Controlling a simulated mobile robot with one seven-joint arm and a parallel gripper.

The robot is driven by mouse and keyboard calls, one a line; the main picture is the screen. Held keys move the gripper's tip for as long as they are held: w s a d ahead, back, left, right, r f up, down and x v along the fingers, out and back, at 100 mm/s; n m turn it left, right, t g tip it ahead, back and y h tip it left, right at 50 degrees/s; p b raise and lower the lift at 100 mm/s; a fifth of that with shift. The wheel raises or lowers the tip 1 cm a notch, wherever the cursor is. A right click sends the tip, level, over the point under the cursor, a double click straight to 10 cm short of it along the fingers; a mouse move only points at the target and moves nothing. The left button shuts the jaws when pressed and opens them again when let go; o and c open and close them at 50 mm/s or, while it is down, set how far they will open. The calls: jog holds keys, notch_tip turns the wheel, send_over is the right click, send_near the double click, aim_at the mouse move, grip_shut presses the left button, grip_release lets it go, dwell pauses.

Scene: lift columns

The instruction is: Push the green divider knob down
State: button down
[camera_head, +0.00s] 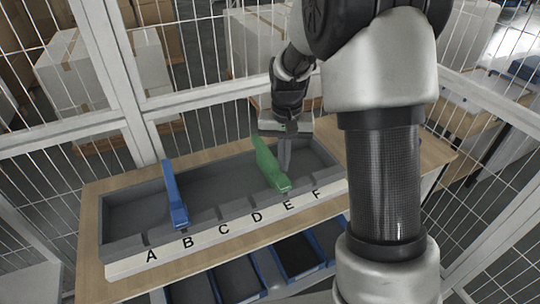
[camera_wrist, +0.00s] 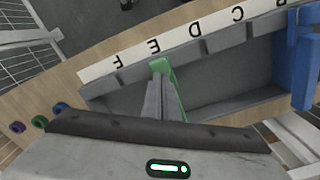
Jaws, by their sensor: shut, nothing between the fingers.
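The green divider (camera_head: 268,163) stands across the grey lettered tray (camera_head: 121,245), its front knob end (camera_head: 282,184) at the front rim near letter E. In the wrist view the green divider (camera_wrist: 174,88) shows partly behind my fingers, with its knob (camera_wrist: 160,66) at the rim. My gripper (camera_head: 285,163) is shut and empty, pointing down right beside the divider on its F side. In the wrist view my gripper (camera_wrist: 158,92) overlaps the divider; I cannot tell whether they touch.
A blue divider (camera_head: 175,198) stands near letter B, and also shows in the wrist view (camera_wrist: 294,68). Blue bins (camera_head: 237,279) sit below the table front. Small coloured rings (camera_wrist: 39,121) lie on the wooden table (camera_head: 92,215). A wire mesh fence stands around behind.

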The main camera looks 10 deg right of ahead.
jog(key=shift+r+p, duration=1.85)
jog(key=shift+r, duration=1.05)
jog(key=s+r+n+t, duration=0.1)
jog(key=s+r+t, duration=0.2)
jog(key=s+r, duration=0.8)
jog(key=s+r+n+t, duration=0.2)
jog(key=s+r, duration=0.3)
jog(key=s, duration=0.7)
jog(key=shift+r+t, duration=0.25)
jog(key=shift+t, duration=0.05)
